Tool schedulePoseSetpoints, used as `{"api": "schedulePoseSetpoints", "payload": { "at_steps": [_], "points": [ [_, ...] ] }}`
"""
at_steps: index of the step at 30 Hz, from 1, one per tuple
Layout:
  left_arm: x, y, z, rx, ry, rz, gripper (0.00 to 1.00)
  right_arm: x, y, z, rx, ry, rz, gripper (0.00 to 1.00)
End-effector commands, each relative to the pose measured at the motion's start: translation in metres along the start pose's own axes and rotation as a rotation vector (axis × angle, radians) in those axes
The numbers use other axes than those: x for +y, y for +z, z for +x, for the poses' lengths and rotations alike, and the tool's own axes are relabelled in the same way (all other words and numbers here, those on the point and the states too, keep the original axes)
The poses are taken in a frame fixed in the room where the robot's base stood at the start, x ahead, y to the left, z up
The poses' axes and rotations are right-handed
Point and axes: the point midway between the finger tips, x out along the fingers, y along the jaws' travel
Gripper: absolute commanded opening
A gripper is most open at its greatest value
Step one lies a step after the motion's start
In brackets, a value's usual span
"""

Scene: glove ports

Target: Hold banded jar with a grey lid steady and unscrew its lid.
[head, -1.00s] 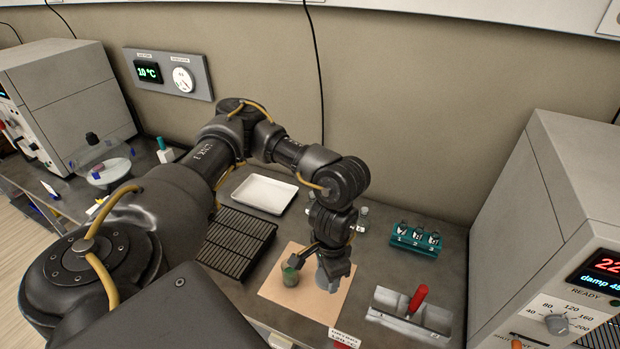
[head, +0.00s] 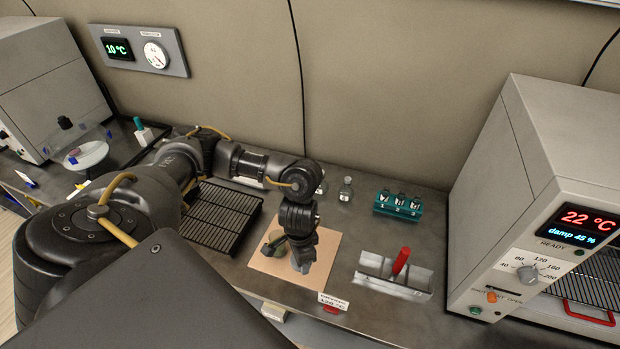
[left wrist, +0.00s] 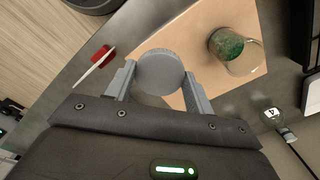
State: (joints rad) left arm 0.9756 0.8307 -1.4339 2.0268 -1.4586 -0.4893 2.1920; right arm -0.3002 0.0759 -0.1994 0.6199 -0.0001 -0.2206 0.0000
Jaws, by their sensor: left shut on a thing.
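The jar's round grey lid (left wrist: 160,72) shows in the left wrist view, directly between the two fingers of my left gripper (left wrist: 159,82). The fingers are shut on the jar from both sides. The jar's banded body is hidden under the lid. In the head view my left gripper (head: 302,262) points down over the tan mat (head: 322,248) and covers most of the jar. My right gripper is in neither view.
A glass beaker with green contents (left wrist: 228,44) stands on the mat close beside the jar. A black wire rack (head: 220,217) lies to the left. A metal holder with a red handle (head: 392,275) and an oven (head: 540,200) are to the right. A teal vial rack (head: 398,205) is behind.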

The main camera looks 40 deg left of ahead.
Motion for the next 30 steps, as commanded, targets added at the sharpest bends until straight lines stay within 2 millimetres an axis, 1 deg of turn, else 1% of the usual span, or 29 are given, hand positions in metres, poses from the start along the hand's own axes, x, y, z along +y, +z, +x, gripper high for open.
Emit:
{"api": "schedulePoseSetpoints", "payload": {
  "at_steps": [1,3,7,12,17,20,21,24,27,30],
  "points": [
    [-0.008,-0.01,0.01,-0.002,0.001,-0.008,0.26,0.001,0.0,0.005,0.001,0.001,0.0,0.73],
    [-0.014,-0.018,0.028,-0.005,0.003,-0.006,0.26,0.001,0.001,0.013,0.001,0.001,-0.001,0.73],
    [-0.025,-0.032,0.046,-0.003,0.001,-0.004,0.26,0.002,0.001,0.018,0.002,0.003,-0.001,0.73],
    [-0.032,-0.041,0.055,-0.001,0.001,0.0,0.26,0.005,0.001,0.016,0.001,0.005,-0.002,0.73],
    [-0.033,-0.042,0.058,0.0,0.001,0.0,0.26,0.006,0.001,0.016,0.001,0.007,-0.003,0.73],
    [-0.036,-0.046,0.067,-0.002,0.0,-0.001,0.26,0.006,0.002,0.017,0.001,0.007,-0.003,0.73],
    [-0.035,-0.045,0.074,-0.004,0.001,0.0,0.26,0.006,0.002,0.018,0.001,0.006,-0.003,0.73],
    [-0.035,-0.045,0.087,-0.002,0.002,0.0,0.26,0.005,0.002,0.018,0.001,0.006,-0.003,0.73],
    [-0.036,-0.046,0.093,-0.001,0.0,0.001,0.26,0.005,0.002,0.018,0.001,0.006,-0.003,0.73],
    [-0.036,-0.046,0.093,0.0,0.0,0.002,0.26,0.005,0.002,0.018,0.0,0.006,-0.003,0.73]
  ]
}}
